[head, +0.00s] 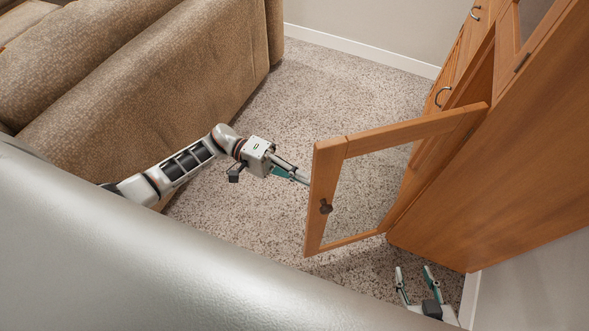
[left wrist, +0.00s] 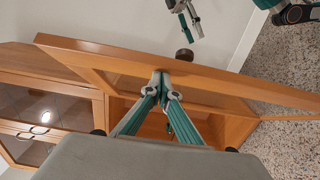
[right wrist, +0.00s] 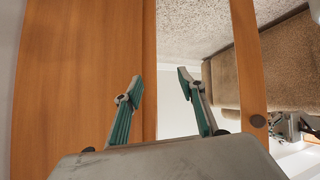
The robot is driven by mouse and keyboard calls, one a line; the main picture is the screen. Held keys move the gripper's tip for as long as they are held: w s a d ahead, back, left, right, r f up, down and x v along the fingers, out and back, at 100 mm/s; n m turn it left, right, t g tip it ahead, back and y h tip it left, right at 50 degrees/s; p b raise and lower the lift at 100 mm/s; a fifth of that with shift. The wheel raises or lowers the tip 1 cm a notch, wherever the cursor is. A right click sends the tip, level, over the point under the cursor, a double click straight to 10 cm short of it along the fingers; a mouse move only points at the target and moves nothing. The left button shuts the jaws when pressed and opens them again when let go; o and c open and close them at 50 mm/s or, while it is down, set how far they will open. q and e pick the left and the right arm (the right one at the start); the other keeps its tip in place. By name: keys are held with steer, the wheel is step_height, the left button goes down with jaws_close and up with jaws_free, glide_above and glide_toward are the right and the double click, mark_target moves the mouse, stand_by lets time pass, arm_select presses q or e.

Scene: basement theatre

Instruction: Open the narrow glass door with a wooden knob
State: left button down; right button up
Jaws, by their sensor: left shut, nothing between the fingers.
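The narrow glass door (head: 330,165) with a wooden frame stands swung well out from the wooden cabinet (head: 510,165). Its dark wooden knob (head: 326,207) faces the viewer and also shows in the left wrist view (left wrist: 184,55) and right wrist view (right wrist: 258,121). My left gripper (head: 303,180) is shut and empty at the door's free edge, on the side away from the knob; its tips (left wrist: 160,76) are at the frame, and I cannot tell whether they touch. My right gripper (head: 412,268) is open and empty, low beside the cabinet, apart from the knob.
A brown sofa (head: 160,90) stands on the left. Other cabinet fronts with metal handles (head: 443,96) are beyond the open door. A pale wall (head: 545,280) borders the cabinet at lower right.

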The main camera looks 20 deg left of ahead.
mark_target(313, 197)
arm_select(q)
steer(key=s+d+t+p, duration=0.1)
steer(key=s+p, duration=0.1)
steer(key=s+d+r+n+t+p, duration=0.1)
steer(key=s+d+p, duration=0.1)
steer(key=shift+s+r+p, duration=0.1)
steer(key=shift+s+p, duration=0.05)
steer(key=shift+p, duration=0.15)
steer(key=s+d+f+p, duration=0.1)
steer(key=s+d+p, duration=0.4)
steer(key=s+d, duration=0.1)
steer(key=shift+s+d, duration=0.3)
steer(key=shift+d, duration=0.15)
arm_select(e)
step_height(313, 197, up, 11)
steer(key=a, duration=0.1)
steer(key=shift+w+a+y, duration=0.15)
steer(key=shift+w+y, duration=0.15)
steer(key=shift+f, duration=0.1)
arm_select(q)
steer(key=s+a, duration=0.1)
steer(key=a, duration=1.2)
steer(key=shift+s, duration=0.25)
arm_select(e)
steer(key=shift+w+a+f, duration=0.1)
steer(key=shift+w+a, duration=0.15)
steer(key=shift+w, duration=0.5)
